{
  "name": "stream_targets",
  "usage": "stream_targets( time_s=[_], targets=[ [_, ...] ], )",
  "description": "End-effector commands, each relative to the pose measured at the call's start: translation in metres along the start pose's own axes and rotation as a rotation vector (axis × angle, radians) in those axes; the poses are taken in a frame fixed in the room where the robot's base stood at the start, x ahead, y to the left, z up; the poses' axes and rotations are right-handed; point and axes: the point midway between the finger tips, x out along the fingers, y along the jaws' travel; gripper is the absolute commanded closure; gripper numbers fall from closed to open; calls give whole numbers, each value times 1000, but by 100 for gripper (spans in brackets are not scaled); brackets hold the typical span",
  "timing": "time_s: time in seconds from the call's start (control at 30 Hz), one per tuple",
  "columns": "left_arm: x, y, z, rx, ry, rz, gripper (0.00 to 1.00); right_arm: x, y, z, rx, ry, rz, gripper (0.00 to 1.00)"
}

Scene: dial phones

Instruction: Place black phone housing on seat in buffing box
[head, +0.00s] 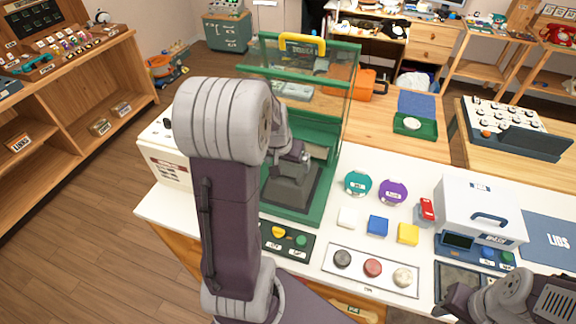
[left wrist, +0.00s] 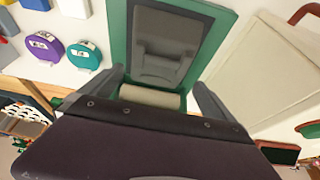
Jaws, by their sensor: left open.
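The green buffing box (head: 328,190) stands on the white bench with its clear panels and a yellow handle (head: 302,43) on top. The dark grey phone housing (head: 288,192) lies on the dark floor area inside it. The housing also shows in the left wrist view (left wrist: 165,42), framed by the box's green rim. My left gripper (head: 289,160) reaches into the box above the housing. Its two fingers (left wrist: 160,92) are spread and empty. My left arm hides the box's left side, and the seat under the housing cannot be made out. My right gripper (head: 446,303) is low at the right, its jaws unclear.
A pale roller (left wrist: 152,97) lies across the box end near my fingers. Right of the box are teal (head: 358,184) and purple (head: 393,192) round pieces, coloured blocks and a white machine (head: 481,205).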

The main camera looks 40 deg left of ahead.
Motion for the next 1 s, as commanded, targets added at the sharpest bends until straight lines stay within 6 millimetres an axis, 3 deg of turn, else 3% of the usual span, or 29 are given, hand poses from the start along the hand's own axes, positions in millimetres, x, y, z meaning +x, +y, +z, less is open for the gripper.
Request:
stream_targets(
  time_s=[0.1, 0.3, 0.57, 0.67, 0.7, 0.8, 0.9, 1.0],
  targets=[
    [-34, 0, -2, 0, 7, -1, 0, -5, 0, 0, 0, 0, 0, 62],
    [-68, 0, -1, 0, 4, -1, 0, -8, 0, -1, 0, 0, 0, 62],
    [-73, 7, 5, 10, -12, 7, 0, -8, 0, -1, 0, 0, 0, 62],
    [-54, 50, 40, 76, -87, 47, 0, -8, 0, -1, 0, 0, 0, 62],
    [-45, 71, 62, 114, -129, 63, 0, -8, 0, -1, 0, 0, 0, 62],
    [-33, 109, 118, 204, -221, 86, 0, -8, 0, -1, 0, 0, 0, 62],
    [-28, 124, 157, 262, -276, 91, 0, -8, 0, -1, 0, 0, 0, 62],
    [-28, 128, 169, 276, -293, 90, 0, -8, 0, -1, 0, 0, 0, 62]
  ],
)
